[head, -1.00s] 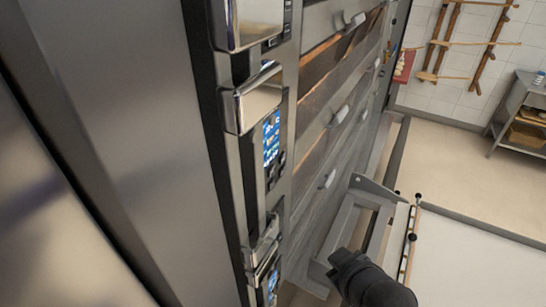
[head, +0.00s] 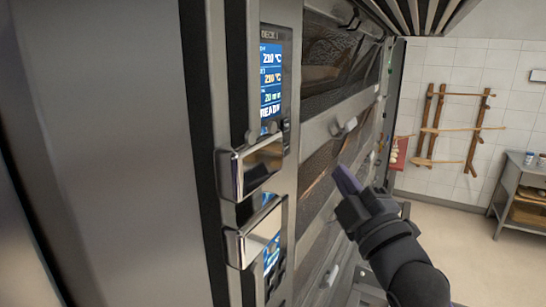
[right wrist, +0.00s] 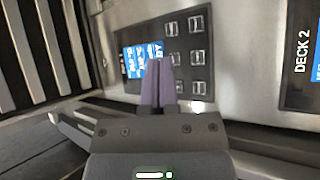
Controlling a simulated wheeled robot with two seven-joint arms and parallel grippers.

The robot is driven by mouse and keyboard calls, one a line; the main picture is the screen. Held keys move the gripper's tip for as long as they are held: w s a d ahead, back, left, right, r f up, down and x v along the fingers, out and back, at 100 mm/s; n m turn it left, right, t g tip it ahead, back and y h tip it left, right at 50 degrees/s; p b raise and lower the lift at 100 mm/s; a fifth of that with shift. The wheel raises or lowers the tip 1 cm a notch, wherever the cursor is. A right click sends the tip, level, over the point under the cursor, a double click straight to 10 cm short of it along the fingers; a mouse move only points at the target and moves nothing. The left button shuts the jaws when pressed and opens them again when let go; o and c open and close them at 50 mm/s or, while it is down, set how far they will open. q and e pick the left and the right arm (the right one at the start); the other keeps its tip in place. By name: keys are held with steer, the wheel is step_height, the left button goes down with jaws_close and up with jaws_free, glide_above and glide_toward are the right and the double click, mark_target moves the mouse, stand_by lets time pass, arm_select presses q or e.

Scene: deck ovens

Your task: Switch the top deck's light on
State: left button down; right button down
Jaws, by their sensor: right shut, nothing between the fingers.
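The top deck's control panel (head: 270,95) is on the oven front in the head view, labelled DECK 1, with a lit blue display reading 210 °C. A blue display (right wrist: 143,55) and several square buttons (right wrist: 197,55) show on a panel in the right wrist view, where the picture is turned sideways. The button symbols are too small to read. My right gripper (head: 345,180) is shut and empty, in front of the oven doors, right of the panel. Its purple fingers (right wrist: 158,85) overlap the display's edge in the wrist view; I cannot tell the gap. My left gripper is not in view.
Chrome handles (head: 248,167) stick out below the top panel. The DECK 2 panel (right wrist: 303,60) is at the right of the wrist view. A vented hood (head: 420,15) is above. A wooden rack (head: 455,125) and a steel table (head: 520,190) stand beyond open floor.

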steer(key=shift+r, duration=0.4)
steer(key=w+a, duration=0.5)
steer(key=a, duration=0.2)
steer(key=shift+a+b, duration=0.15)
steer(key=shift+b, duration=0.25)
stand_by(1.8)
steer(key=shift+w+a, duration=0.2)
steer(key=shift+a, duration=0.15)
